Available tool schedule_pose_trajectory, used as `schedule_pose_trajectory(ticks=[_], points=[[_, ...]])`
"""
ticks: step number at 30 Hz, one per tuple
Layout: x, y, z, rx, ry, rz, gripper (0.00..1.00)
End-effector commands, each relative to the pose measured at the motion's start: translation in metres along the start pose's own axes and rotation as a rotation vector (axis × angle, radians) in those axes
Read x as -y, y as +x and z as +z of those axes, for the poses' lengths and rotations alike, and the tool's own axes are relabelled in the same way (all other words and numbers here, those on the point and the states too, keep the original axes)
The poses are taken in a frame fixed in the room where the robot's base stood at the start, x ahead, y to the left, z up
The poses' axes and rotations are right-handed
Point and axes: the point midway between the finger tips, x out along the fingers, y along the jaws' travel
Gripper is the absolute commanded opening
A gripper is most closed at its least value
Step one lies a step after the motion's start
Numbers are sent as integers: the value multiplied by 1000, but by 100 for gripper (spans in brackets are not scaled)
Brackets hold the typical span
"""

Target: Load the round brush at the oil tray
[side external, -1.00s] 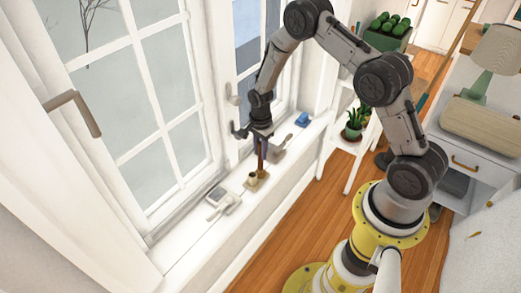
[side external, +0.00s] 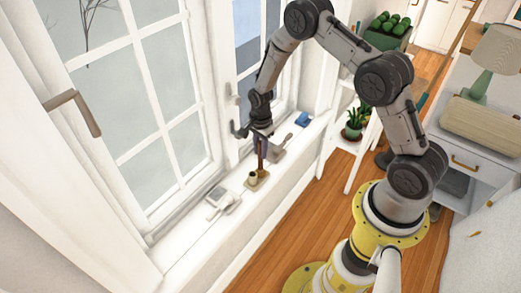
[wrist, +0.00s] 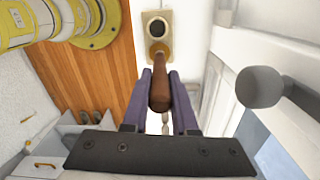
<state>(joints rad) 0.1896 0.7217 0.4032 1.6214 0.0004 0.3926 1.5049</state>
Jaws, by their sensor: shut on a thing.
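My gripper (wrist: 160,102) has purple fingers closed on the brown wooden handle (wrist: 161,88) of the round brush. The brush stands roughly upright in the side view (side external: 261,158), with its lower end at a small tan block (side external: 257,185) on the windowsill. In the wrist view the block (wrist: 144,17) has a dark round opening, and the brush end is beside that opening. I cannot tell whether the brush end is seated in the block or just above it. A shallow white tray with a grey inside (side external: 217,193) lies left of the block; its contents are unclear.
A grey flat item with a handle (side external: 279,154) and a blue object (side external: 303,119) lie farther along the sill. The window handle (side external: 239,131) is close to my gripper. A plant shelf (side external: 345,140) stands right of the sill.

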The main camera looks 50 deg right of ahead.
Motion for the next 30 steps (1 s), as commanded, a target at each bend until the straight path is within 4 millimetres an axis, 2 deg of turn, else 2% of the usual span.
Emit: schedule_pose_trajectory(ticks=[24,30], points=[[0,-59,0,0,0,0,0],[0,-68,0,0,0,1,0]])
